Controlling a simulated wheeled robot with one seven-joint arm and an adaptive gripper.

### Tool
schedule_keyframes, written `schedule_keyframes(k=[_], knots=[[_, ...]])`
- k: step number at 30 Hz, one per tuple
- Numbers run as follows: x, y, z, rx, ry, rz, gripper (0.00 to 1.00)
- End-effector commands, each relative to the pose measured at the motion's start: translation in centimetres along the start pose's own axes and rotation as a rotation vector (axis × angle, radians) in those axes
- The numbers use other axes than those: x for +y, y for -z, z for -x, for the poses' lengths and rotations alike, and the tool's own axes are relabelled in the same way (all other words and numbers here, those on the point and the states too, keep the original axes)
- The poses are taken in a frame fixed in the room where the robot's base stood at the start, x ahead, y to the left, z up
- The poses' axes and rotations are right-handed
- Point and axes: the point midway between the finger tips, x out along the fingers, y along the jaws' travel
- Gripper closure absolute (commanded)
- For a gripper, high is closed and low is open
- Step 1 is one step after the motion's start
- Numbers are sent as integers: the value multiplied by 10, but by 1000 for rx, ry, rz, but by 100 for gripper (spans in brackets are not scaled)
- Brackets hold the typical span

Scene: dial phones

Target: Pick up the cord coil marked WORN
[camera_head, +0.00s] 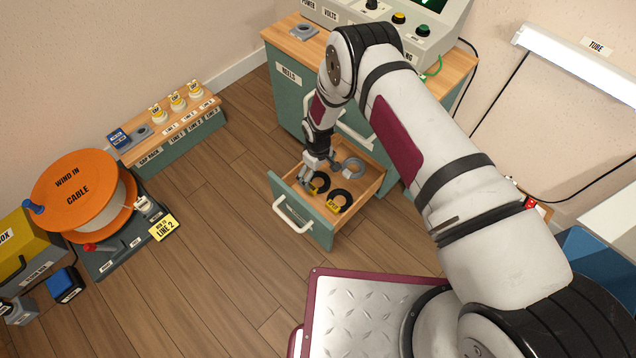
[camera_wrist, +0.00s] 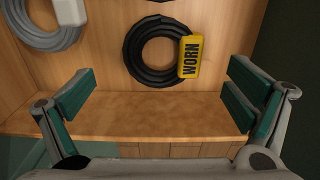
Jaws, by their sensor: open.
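The cord coil marked WORN (camera_wrist: 150,52) is a black ring with a yellow tag on its right side in the wrist view. It lies flat in the open drawer, and in the head view it appears to be the black coil (camera_head: 326,182) nearer the drawer's left side, partly behind my gripper. My gripper (camera_head: 319,166) is over the drawer with its fingers spread and nothing between them. In the wrist view the gripper (camera_wrist: 163,98) has one finger on each side, and the coil shows ahead of them, apart from both.
A second black coil with a yellow tag (camera_head: 340,202) lies close by in the drawer. A grey coil (camera_head: 352,167) with a pale tag lies towards the back. The drawer front (camera_head: 300,217) and its side walls surround them. Open floor lies to the left.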

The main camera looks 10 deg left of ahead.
Motion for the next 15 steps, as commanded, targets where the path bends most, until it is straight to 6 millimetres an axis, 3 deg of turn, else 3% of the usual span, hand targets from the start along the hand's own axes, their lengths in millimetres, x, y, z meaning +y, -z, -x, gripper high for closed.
schedule_keyframes(k=[9,15], knots=[[-1,-1,-43,-2,1,0,2],[0,-1,-43,-1,0,0,2]])
